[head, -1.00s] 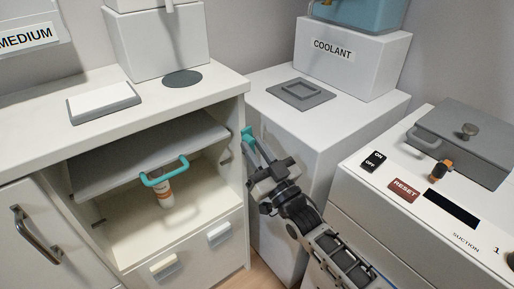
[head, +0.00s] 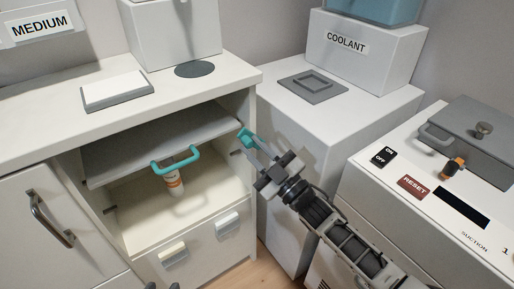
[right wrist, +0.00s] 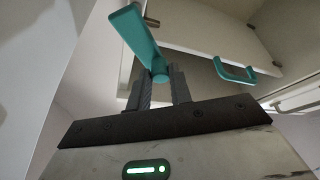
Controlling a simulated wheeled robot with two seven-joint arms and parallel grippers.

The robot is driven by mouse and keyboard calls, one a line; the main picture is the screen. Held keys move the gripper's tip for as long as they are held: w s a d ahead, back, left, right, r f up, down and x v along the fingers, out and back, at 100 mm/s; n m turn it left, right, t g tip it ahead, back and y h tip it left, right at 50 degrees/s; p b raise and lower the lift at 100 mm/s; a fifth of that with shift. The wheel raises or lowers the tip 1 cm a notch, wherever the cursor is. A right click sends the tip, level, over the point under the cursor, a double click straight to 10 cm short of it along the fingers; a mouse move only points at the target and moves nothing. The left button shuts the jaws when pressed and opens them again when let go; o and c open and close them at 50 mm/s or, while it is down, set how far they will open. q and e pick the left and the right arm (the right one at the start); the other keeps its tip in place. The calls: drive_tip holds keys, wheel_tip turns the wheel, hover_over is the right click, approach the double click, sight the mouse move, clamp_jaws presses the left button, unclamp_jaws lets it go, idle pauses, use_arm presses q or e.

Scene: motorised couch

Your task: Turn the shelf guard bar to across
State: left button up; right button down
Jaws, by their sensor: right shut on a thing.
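The shelf guard bar looks to be the teal bar (head: 244,135) at the front right edge of the cabinet opening. In the right wrist view the teal bar (right wrist: 135,38) runs up and to the left from between my fingers. My right gripper (head: 257,148) is shut on its lower end, and it also shows in the right wrist view (right wrist: 161,84). The bar does not span the opening in the head view. How it joins the cabinet cannot be told. My left gripper is not in view.
A grey tilted shelf (head: 125,153) has a U-shaped teal handle (head: 176,164). A white and orange bottle (head: 175,186) stands below it. The coolant cabinet (head: 345,100) and reset panel (head: 440,200) stand to the right.

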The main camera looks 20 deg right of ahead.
drive_tip(key=shift+f, duration=0.1)
idle(0.3)
drive_tip(key=c, duration=1.3)
unclamp_jaws()
drive_tip(key=shift+o, duration=0.2)
drive_tip(key=shift+s, duration=0.1)
drive_tip(key=v, duration=1.5)
drive_tip(key=shift+s+d+f, duration=0.15)
drive_tip(key=shift+s+d, duration=0.1)
drive_tip(key=shift+s, duration=0.05)
